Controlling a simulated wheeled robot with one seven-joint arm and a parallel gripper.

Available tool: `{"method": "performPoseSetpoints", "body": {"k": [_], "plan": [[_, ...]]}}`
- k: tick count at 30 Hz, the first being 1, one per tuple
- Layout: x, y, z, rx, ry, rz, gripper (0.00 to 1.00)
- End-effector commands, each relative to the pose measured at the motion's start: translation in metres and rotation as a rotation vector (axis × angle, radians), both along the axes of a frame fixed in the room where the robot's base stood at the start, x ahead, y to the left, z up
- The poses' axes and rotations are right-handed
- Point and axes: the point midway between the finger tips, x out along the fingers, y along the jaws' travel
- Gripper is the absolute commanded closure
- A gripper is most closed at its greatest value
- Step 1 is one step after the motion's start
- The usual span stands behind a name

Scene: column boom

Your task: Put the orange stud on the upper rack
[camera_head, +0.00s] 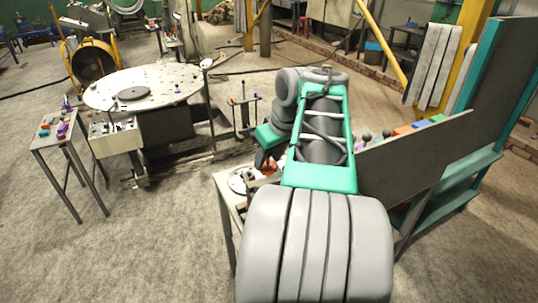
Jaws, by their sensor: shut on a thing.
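My gripper (264,164), dark and small in this view, is low to the left of my green and grey arm, above a small table (226,187). It is shut on a small orange-red piece (269,170), which looks like the orange stud; my arm and fingers hide part of it. The rack (478,168) stands at the right, with a teal frame and grey panels. Its upper level, behind a slanting grey panel (415,155), bears several coloured pieces, an orange one (403,130) among them. My arm hides the left end of the rack.
A round metal table (150,80) stands at the left back. A small stand (45,141) with coloured pieces is at far left. A grey disc (238,181) lies on the small table near my gripper. The floor between the stand and small table is clear.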

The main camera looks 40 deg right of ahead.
Motion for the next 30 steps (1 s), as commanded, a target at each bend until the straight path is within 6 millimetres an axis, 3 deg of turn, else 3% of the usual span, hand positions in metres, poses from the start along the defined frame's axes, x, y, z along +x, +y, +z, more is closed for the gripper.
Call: {"method": "performPoseSetpoints", "body": {"k": [2, 30], "plan": [[0.0001, 0.0001, -0.0157, -0.001, -0.001, 0.0, 0.98], [-0.0048, 0.0009, -0.01, -0.001, -0.001, 0.0, 0.98]]}}
